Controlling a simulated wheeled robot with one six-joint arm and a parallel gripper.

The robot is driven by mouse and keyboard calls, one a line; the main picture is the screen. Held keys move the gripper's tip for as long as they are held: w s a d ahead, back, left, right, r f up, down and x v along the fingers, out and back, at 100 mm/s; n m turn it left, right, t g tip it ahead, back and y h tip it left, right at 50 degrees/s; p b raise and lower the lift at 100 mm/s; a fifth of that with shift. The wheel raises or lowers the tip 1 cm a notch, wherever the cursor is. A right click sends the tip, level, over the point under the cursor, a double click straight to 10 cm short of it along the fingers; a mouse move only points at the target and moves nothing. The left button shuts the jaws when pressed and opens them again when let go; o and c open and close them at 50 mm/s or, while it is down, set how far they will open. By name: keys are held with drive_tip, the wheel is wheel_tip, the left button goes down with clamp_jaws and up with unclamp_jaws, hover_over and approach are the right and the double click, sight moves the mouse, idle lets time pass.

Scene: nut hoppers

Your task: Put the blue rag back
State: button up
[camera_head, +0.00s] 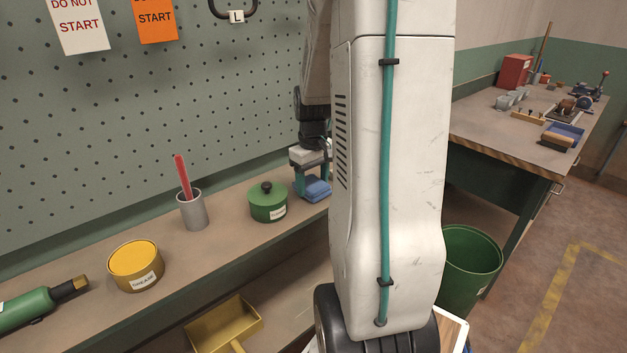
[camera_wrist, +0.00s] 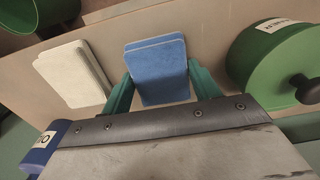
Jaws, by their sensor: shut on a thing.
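The blue rag (camera_wrist: 158,70) is a folded stack with rounded corners, between the teal fingers of my gripper (camera_wrist: 157,88) in the wrist view. My gripper is shut on it. In the head view my gripper (camera_head: 313,180) is at the shelf beside the green lidded pot, and the blue rag (camera_head: 315,188) shows below the fingers. I cannot tell whether the rag touches the shelf (camera_head: 225,225). A pale folded cloth (camera_wrist: 72,74) lies to the left of the rag in the wrist view.
The green lidded pot (camera_head: 268,203) stands close to my gripper. A blue labelled object (camera_wrist: 46,143) is at the wrist view's lower left. The pegboard (camera_head: 150,110) rises behind.

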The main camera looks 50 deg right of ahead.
sight(313, 184)
drive_tip(key=shift+f, duration=0.15)
drive_tip(key=o, duration=0.9)
drive_tip(key=shift+o, duration=0.2)
wheel_tip(313, 184, up, 12)
drive_tip(key=a+r, duration=0.3)
drive_tip(key=a, duration=0.7)
drive_tip(key=s+a+n, duration=0.1)
drive_tip(key=s+a, duration=0.5)
drive_tip(key=a, duration=0.4)
drive_tip(key=s+a+n+t, duration=0.1)
drive_tip(key=s+a, duration=0.5)
drive_tip(key=a, duration=0.4)
drive_tip(key=shift+s+f+n, duration=0.3)
drive_tip(key=shift+f, duration=0.1)
